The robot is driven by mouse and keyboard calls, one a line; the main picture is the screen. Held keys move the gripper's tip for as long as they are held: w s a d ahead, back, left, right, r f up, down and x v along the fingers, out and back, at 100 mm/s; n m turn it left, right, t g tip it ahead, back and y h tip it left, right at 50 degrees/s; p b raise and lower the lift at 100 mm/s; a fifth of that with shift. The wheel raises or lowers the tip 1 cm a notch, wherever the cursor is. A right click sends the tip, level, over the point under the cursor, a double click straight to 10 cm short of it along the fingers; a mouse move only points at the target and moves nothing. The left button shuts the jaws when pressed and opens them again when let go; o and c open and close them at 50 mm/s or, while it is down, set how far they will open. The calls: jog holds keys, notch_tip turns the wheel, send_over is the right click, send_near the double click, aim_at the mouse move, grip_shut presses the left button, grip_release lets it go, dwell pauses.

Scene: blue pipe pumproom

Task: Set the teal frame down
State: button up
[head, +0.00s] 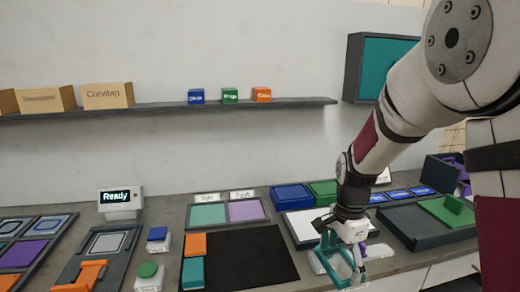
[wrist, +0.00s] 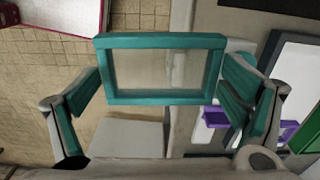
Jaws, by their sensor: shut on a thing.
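The teal frame (wrist: 160,98) is a rectangular teal border around a clear opening, through which the tiled floor and pale counter front show in the wrist view. My gripper (wrist: 163,85) is shut on it, one finger at each side. In the head view my gripper (head: 342,252) points down with the teal frame (head: 326,256) below my wrist, near the counter's front edge. The frame looks tilted there and partly hidden by my gripper. I cannot tell whether it touches anything below.
A white panel (head: 299,229) lies behind my gripper. A dark tray with a green piece (head: 446,210) is to the right. A black mat (head: 245,262) with orange and teal blocks is to the left. Blue and green bins (head: 291,196) stand at the back.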

aim_at(339, 260)
jog(key=shift+w+f+n, duration=0.15)
jog(key=shift+f+n, duration=0.15)
jog(key=f+n, duration=0.2)
jog(key=n, duration=0.1)
jog(key=f+n, duration=0.1)
jog(key=n, duration=0.1)
jog(key=shift+w, duration=0.25)
jog(key=f+n, duration=0.2)
jog(key=n, duration=0.1)
jog(key=f+n, duration=0.1)
jog(key=n, duration=0.2)
jog(key=w+f+n, duration=0.1)
jog(key=f+n, duration=0.1)
jog(key=n, duration=0.1)
jog(key=shift+a+f+n, duration=0.1)
jog(key=shift+f+n, duration=0.2)
jog(key=shift+s, duration=0.1)
